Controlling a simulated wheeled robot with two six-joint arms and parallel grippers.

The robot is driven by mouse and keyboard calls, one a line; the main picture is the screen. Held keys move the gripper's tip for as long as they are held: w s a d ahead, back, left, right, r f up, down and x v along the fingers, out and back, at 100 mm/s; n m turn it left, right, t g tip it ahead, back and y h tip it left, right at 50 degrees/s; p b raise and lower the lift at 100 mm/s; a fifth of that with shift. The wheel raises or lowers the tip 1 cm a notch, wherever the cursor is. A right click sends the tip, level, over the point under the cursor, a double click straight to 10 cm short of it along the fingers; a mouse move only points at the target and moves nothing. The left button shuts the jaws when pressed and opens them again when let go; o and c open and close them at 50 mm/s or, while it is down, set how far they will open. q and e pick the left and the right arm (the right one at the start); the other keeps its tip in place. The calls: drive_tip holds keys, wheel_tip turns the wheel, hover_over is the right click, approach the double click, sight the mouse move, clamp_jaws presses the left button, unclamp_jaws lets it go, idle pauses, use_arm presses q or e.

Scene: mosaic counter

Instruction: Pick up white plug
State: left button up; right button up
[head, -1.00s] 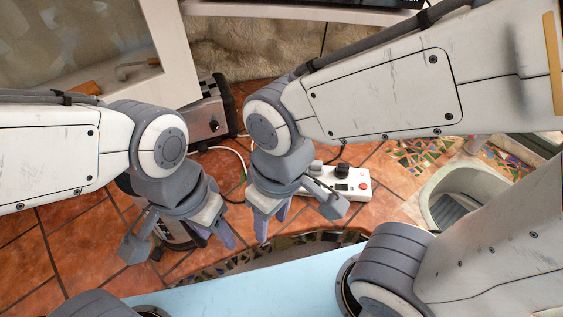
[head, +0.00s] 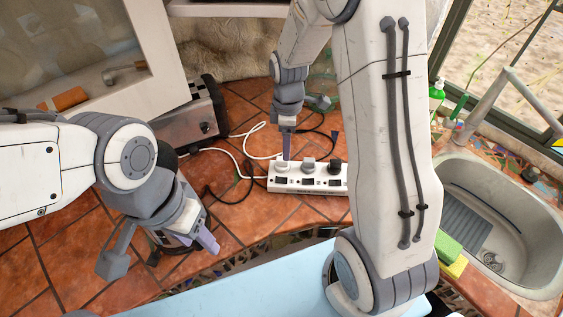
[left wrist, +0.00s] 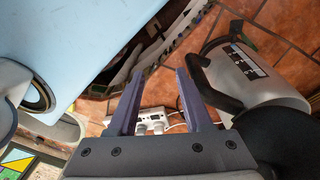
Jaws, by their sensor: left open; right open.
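The white power strip (head: 310,189) lies on the tiled counter, with several plugs in a row on it. The white plug (head: 281,167) is at its left end, with a grey plug (head: 308,164) and a black plug (head: 334,167) to its right. My right gripper (head: 286,154) points down at the white plug, fingertips very close; the fingers are seen edge-on, and I cannot tell if they touch it. My left gripper (head: 207,240) is open and empty, left of the strip. In the left wrist view its fingers (left wrist: 158,95) are apart, with the strip (left wrist: 152,113) beyond them.
White and black cables (head: 235,150) run across the tiles left of the strip. A toaster (head: 190,125) stands behind my left arm. A kettle (left wrist: 250,75) is close beside my left gripper. A sink (head: 500,215) and sponges (head: 450,250) are at right.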

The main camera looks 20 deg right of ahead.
sight(282, 164)
drive_tip(key=shift+f, duration=0.85)
drive_tip(key=f, duration=0.1)
drive_tip(key=f+p, duration=0.1)
drive_tip(key=f, duration=0.1)
drive_tip(key=f+p, duration=0.1)
drive_tip(key=shift+a+f, duration=0.25)
drive_tip(key=shift+f, duration=0.45)
clamp_jaws()
